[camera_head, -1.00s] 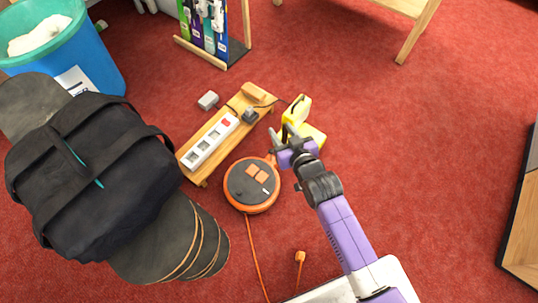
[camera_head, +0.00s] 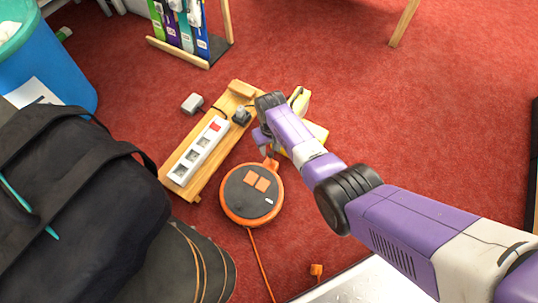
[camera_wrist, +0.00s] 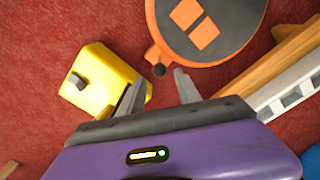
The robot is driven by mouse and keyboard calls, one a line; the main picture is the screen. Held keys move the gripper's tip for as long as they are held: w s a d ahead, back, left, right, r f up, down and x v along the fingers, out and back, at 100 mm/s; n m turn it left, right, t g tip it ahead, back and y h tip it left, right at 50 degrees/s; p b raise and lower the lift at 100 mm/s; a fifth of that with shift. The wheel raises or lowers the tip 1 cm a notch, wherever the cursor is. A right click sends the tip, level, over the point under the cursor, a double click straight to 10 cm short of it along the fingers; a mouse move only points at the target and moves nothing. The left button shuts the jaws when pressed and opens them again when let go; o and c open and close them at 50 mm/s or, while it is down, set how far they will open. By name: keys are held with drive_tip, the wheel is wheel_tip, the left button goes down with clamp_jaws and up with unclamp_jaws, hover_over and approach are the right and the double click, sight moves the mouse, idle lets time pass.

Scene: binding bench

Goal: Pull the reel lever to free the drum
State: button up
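The orange cord reel (camera_head: 237,205) lies flat on the red carpet, with a dark round top and two orange patches; it also shows at the top of the wrist view (camera_wrist: 233,25). Its short orange lever (camera_head: 271,162) sticks out from the rim towards my gripper. In the wrist view the lever (camera_wrist: 154,54) ends in a dark knob (camera_wrist: 158,70). My gripper (camera_wrist: 159,80) is open, its two fingers apart on either side of the knob's line, with the knob near the fingertips. I cannot tell whether they touch. In the head view my arm partly hides the gripper (camera_head: 266,143).
A wooden board (camera_head: 235,93) carries a white power strip (camera_head: 198,152) left of the reel. A yellow block (camera_wrist: 105,82) sits close to my left finger in the wrist view. A dark bag (camera_head: 80,190) lies at left. An orange cord (camera_head: 262,265) trails forward.

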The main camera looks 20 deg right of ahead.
sight(271, 154)
drive_tip(key=shift+s+f, duration=0.15)
drive_tip(key=shift+f, duration=0.15)
wheel_tip(271, 154, down, 7)
drive_tip(key=b, duration=0.5)
drive_tip(key=shift+f+b, duration=0.15)
drive_tip(key=shift+b, duration=0.25)
clamp_jaws()
idle(0.8)
